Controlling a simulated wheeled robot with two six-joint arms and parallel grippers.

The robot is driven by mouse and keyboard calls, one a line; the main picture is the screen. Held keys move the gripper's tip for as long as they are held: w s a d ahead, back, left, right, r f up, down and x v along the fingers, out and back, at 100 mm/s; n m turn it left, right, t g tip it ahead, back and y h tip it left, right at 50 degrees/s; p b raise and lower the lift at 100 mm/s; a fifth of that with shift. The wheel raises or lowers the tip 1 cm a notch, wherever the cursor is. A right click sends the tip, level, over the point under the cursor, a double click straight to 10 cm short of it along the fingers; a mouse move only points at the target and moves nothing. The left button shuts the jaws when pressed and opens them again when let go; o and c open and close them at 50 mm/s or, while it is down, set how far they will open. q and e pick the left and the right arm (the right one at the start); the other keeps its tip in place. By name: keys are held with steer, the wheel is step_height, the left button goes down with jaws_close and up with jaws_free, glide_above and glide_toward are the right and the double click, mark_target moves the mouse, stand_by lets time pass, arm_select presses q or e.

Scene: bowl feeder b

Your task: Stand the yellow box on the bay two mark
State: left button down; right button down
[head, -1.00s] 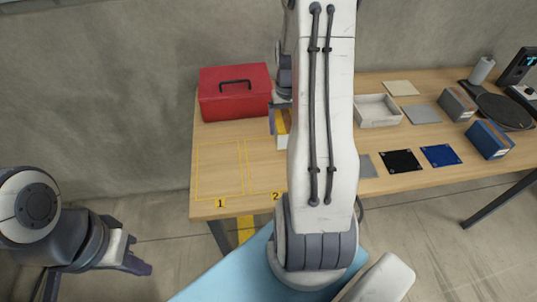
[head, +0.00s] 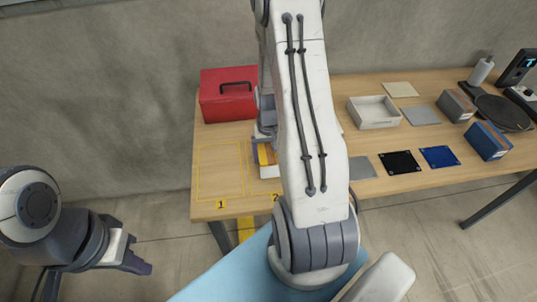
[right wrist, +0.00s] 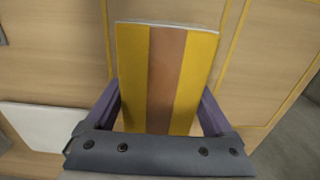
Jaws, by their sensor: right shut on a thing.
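The yellow box (head: 265,154) has a brown stripe and a white end. It also shows in the right wrist view (right wrist: 182,75), between the two fingers. My right gripper (right wrist: 160,115) is shut on it. In the head view the box is over the bay two area, partly hidden by my right arm; I cannot tell whether it touches the table. The bay two mark (head: 249,172) is a yellow outline with a "2" label (head: 275,197) at its front, partly hidden. My left gripper (head: 128,247) is open and empty, left of the table.
The bay one outline (head: 220,171) is empty. A red toolbox (head: 226,100) stands behind the bays. To the right are a white tray (head: 374,114), flat coloured pads such as a black one (head: 399,162), a blue box (head: 488,141) and a grey-brown box (head: 457,105).

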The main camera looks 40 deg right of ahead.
mark_target(269, 148)
steer(key=shift+f, duration=0.15)
jaws_free()
step_height(269, 148, up, 12)
steer(key=shift+r, duration=0.2)
steer(key=s+a+r+n, duration=0.1)
steer(key=a+r+n, duration=0.15)
steer(key=a, duration=0.65)
steer(key=a+r+n, duration=0.2)
steer(key=a+n, duration=0.1)
steer(key=a, duration=0.5)
steer(key=s+a+r+n, duration=0.1)
steer(key=s+a+n, duration=0.3)
steer(key=s+a, duration=0.3)
steer(key=s+a+r+n+y, duration=0.1)
steer(key=s+a+r+n, duration=0.1)
steer(key=s+a+n, duration=0.2)
steer(key=s+a, duration=0.3)
steer(key=s, duration=0.1)
steer(key=shift+s+r, duration=0.2)
steer(key=shift+r, duration=0.1)
